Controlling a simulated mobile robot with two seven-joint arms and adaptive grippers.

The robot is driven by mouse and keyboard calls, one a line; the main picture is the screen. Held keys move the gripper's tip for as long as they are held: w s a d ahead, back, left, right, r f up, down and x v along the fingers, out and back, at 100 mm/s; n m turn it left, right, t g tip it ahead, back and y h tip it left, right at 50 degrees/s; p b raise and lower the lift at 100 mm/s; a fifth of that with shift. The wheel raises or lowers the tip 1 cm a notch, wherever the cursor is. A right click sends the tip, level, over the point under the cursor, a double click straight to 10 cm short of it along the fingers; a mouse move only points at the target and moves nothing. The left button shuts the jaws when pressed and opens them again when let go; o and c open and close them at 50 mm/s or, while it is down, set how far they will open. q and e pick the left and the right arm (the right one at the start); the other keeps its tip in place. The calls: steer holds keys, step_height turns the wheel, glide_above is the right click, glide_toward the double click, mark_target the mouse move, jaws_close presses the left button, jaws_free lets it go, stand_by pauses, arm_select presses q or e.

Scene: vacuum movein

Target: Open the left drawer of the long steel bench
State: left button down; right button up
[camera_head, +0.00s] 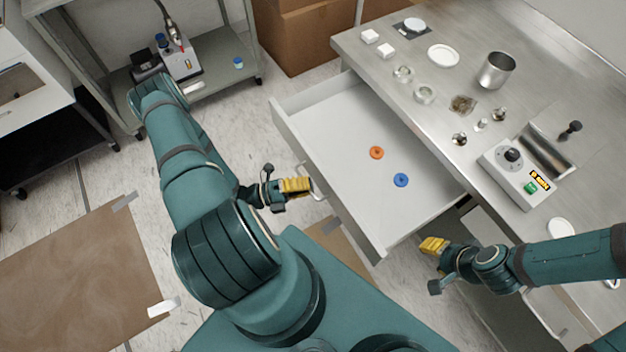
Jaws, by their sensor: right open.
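The long steel bench (425,63) runs along the right side. Its left drawer (335,135) is pulled far out, and its white inside is in view. An orange ring (376,153) and a blue ring (401,180) lie on the drawer floor. My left gripper (298,187) is at the drawer front, its yellow fingertips shut on the drawer handle (320,190), which they partly cover. My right gripper (433,246) is open and empty, beside the drawer's near right corner and below the bench top.
On the bench stand a steel cup (496,70), small dishes, weights and a control box (516,170). A grey cart (215,85) with a device is at the upper left. Cardboard boxes (308,35) stand behind the drawer. Floor shows left of the drawer.

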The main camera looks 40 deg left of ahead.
arm_select(q)
steer(key=c, duration=1.1)
jaws_free()
steer(key=shift+o, duration=0.2)
steer(key=v, duration=1.2)
steer(key=shift+s, duration=0.15)
